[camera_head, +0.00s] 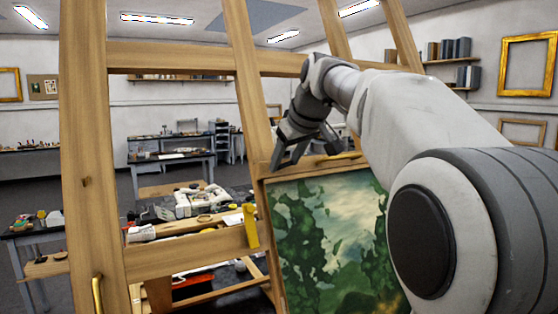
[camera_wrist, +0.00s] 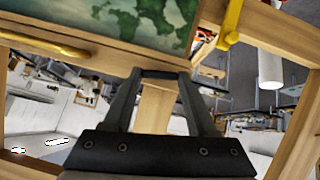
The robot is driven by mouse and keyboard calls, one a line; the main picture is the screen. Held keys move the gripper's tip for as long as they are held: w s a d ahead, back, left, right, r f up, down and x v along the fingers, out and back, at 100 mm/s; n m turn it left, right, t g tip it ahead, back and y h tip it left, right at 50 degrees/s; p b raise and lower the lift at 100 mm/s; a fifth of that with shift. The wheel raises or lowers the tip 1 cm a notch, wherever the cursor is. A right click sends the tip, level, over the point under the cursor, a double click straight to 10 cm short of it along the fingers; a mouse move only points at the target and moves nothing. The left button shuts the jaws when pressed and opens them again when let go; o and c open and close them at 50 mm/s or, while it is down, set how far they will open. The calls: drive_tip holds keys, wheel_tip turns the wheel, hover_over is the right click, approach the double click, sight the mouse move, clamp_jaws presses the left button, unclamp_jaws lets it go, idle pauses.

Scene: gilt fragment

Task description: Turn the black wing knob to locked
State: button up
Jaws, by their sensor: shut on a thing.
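My gripper (camera_wrist: 162,78) reaches up the wrist view, its two dark fingers leaning in towards a short black bar between their tips. This bar looks like the black wing knob (camera_wrist: 160,72), with a finger at each end. It sits at the wooden easel bar beside the painting (camera_wrist: 140,18). In the head view my gripper (camera_head: 293,155) points down at the easel, just above the painting's top edge (camera_head: 310,174). The knob cannot be told from the dark fingers there. Its locked mark and exact angle cannot be made out.
The wooden easel's posts (camera_head: 88,150) and crossbars stand close around my arm. A yellow clip (camera_head: 250,226) sits at the painting's left, and a brass handle (camera_head: 97,293) is on the left post. Cluttered workbenches (camera_head: 170,155) stand behind.

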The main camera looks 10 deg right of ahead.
drive_tip(key=shift+d+f+m+y, duration=0.15)
drive_tip(key=shift+m+y, duration=0.35)
drive_tip(key=shift+m, duration=0.3)
drive_tip(key=o, duration=1.4)
drive_tip(key=shift+c, duration=0.2)
drive_tip(key=v, duration=1.7)
drive_tip(key=shift+r, duration=0.4)
drive_tip(key=shift+d, duration=0.1)
